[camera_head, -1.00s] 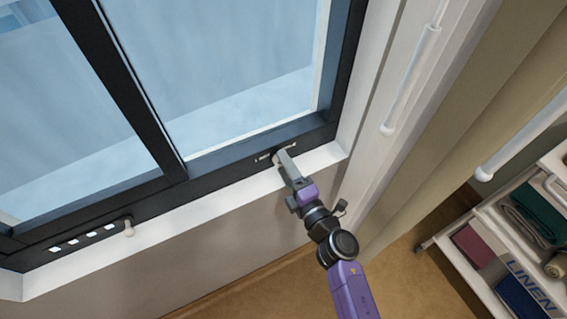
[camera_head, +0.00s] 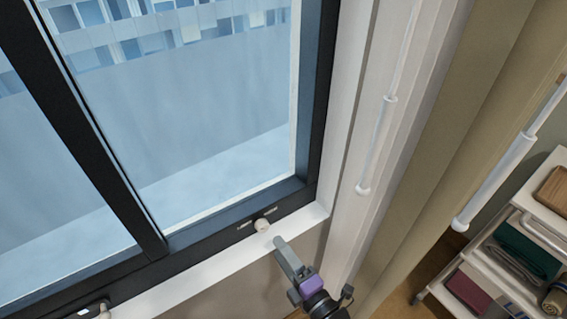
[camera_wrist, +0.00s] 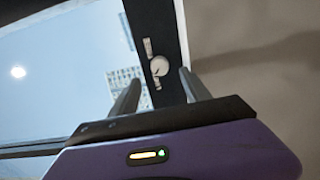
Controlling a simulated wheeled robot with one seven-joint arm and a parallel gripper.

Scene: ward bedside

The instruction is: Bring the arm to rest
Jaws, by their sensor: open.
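My gripper (camera_head: 281,243) is at the lower middle of the head view, just below the white window sill, with my purple arm behind it. In the wrist view my gripper (camera_wrist: 157,90) shows two grey fingers apart with nothing held between them. A round pale knob (camera_head: 262,225) sits on the dark lower window frame, a little up and left of the fingertips and apart from them. The knob also shows in the wrist view (camera_wrist: 159,66), beyond the fingers, with light marks on either side of it.
The window frame (camera_head: 90,140) and white sill (camera_head: 190,278) run along the left. A second handle (camera_head: 103,311) is at the lower left. A tan curtain (camera_head: 440,150) hangs to the right. A shelf cart (camera_head: 545,218) with folded linen stands at the far right.

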